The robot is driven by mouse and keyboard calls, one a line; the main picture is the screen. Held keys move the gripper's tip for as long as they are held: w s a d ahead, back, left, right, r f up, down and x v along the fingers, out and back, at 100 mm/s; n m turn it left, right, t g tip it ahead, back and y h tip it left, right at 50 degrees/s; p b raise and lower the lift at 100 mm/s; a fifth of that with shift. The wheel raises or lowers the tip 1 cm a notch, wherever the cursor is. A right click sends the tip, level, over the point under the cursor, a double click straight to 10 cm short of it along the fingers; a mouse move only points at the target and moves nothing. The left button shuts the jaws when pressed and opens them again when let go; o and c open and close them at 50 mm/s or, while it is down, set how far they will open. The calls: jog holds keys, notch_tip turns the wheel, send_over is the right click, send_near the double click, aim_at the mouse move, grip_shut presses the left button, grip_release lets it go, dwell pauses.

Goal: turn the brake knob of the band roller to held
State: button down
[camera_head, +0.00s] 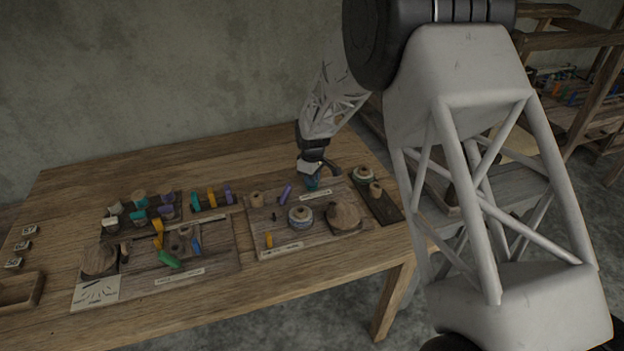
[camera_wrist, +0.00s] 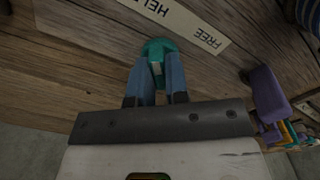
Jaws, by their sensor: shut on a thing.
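The teal brake knob (camera_wrist: 157,48) stands on the wooden board in the wrist view, with a small pale mark on its near side. Its label strip (camera_wrist: 178,22) reads FREE at the right, with a partly cut-off word starting HEL at the left. My gripper (camera_wrist: 156,68) has its two blue fingers shut on the knob, one on each side. In the head view my gripper (camera_head: 312,180) points down at the back of the right board, and the knob is mostly hidden by it. I cannot tell which word the knob points to.
A purple piece (camera_wrist: 265,95) stands right of my fingers in the wrist view. In the head view a striped roll (camera_head: 300,217) and a round wooden disc (camera_head: 343,216) sit in front of my gripper. A dark tray (camera_head: 385,206) with spools lies to the right.

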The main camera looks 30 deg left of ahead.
dwell(0.4)
jog(key=c, duration=1.1)
grip_release()
jog(key=shift+r, duration=3.9)
